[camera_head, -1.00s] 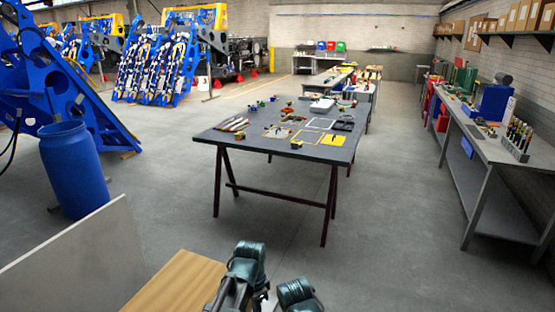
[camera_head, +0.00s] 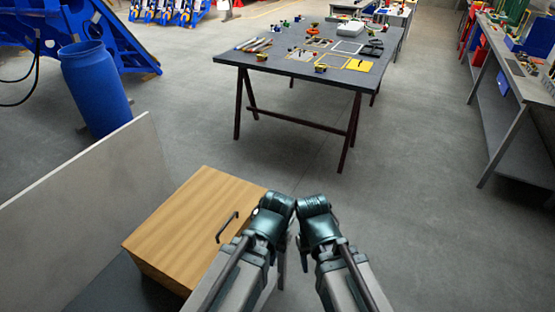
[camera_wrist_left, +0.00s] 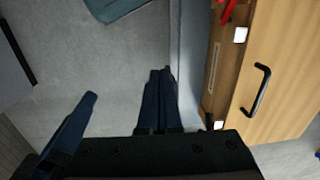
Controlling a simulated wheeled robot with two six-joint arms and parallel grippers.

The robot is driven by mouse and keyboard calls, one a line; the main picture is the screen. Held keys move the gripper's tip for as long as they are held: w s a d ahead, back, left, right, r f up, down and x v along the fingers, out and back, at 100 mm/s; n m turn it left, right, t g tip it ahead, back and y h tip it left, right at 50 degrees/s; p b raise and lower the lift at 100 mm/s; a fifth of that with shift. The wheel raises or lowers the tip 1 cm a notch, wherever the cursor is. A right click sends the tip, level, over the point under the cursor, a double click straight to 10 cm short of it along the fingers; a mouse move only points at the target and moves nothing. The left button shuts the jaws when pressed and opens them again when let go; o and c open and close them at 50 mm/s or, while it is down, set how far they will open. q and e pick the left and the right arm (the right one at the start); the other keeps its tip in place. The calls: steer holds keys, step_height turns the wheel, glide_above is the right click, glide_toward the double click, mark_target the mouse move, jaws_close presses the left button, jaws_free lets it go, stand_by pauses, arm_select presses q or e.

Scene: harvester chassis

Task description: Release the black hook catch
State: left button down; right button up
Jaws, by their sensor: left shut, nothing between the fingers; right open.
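A wooden box (camera_head: 190,215) stands at the lower left of the head view, with a black bar handle (camera_head: 227,227) on its face. The handle also shows in the left wrist view (camera_wrist_left: 257,90), at the right. I cannot make out the black hook catch for certain apart from this handle. My left gripper (camera_head: 281,265) is beside the box's right side; in the left wrist view its fingers (camera_wrist_left: 160,72) are together and empty, apart from the box. My right gripper (camera_head: 303,252) is close to the left one and open; its fingertips are mostly hidden by the arm.
A pale upright panel (camera_head: 95,205) stands left of the box. A blue barrel (camera_head: 95,88) is behind it. A dark table (camera_head: 270,62) with tools stands ahead, and a workbench (camera_head: 505,85) is at right. Floor between is clear. A red part (camera_wrist_left: 228,12) shows at the box's edge.

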arm_select(q)
steer(key=w+a+t+h+b, duration=0.3)
steer(key=w+a+t, duration=0.1)
steer(key=w, duration=0.8)
steer(key=w+a+t+h+b, duration=0.3)
steer(key=w+a, duration=0.1)
steer(key=w, duration=0.8)
steer(key=s+f+b+x, duration=0.1)
steer(key=s+b+x, duration=0.1)
steer(key=b+x, duration=0.8)
step_height(320, 180, down, 3)
steer(key=shift+w+d+r+b, duration=0.1)
steer(key=shift+w+d+b, duration=0.2)
steer(key=shift+w, duration=0.5)
